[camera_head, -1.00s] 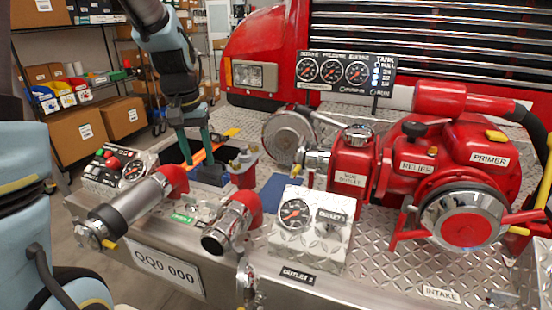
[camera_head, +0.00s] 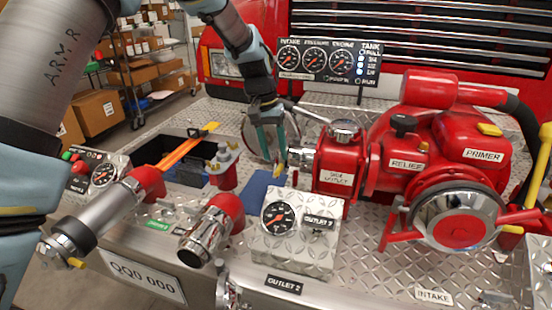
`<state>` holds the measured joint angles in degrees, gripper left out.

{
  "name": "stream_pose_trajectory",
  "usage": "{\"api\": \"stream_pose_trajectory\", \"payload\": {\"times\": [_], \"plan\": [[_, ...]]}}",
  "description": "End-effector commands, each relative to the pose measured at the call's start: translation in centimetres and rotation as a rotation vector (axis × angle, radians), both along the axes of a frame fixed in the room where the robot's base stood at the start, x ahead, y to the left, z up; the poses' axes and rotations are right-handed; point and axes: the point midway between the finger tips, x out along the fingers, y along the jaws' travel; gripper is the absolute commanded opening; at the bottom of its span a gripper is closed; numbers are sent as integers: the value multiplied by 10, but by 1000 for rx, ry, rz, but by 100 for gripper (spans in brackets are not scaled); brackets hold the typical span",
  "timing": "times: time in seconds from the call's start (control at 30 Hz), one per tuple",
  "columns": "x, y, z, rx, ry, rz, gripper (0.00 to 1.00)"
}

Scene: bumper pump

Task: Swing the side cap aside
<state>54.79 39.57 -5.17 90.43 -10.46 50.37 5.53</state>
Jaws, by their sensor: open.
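The side outlet (camera_head: 338,180) is a red block labelled SIDE OUTLET, with a metal coupling (camera_head: 303,158) on its left. The side cap seems to be the round grey metal disc (camera_head: 251,134) left of that coupling; it looks apart from the coupling. A thin rod (camera_head: 310,112) runs from near the disc toward the top of the outlet. My gripper (camera_head: 274,160) is open, with its teal fingers pointing down in front of the disc, just left of the coupling. The fingers hide the disc's middle; I cannot tell whether they touch it.
The gauge panel (camera_head: 329,62) stands behind. A gauge box (camera_head: 290,245) and a red-and-chrome outlet (camera_head: 210,230) are in front. The red pump (camera_head: 445,150) fills the right. An open bin with orange tools (camera_head: 185,150) lies to the left. A blue patch of deck is clear.

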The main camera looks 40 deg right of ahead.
Motion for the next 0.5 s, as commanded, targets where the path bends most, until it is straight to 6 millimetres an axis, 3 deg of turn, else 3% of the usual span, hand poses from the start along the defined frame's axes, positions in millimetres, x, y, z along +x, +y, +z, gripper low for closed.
{"api": "stream_pose_trajectory", "payload": {"times": [0.23, 0.5], "plan": [[-5, -3, -30, 2, 1, 1, 50], [-6, -4, -37, 0, -1, 1, 50]]}}
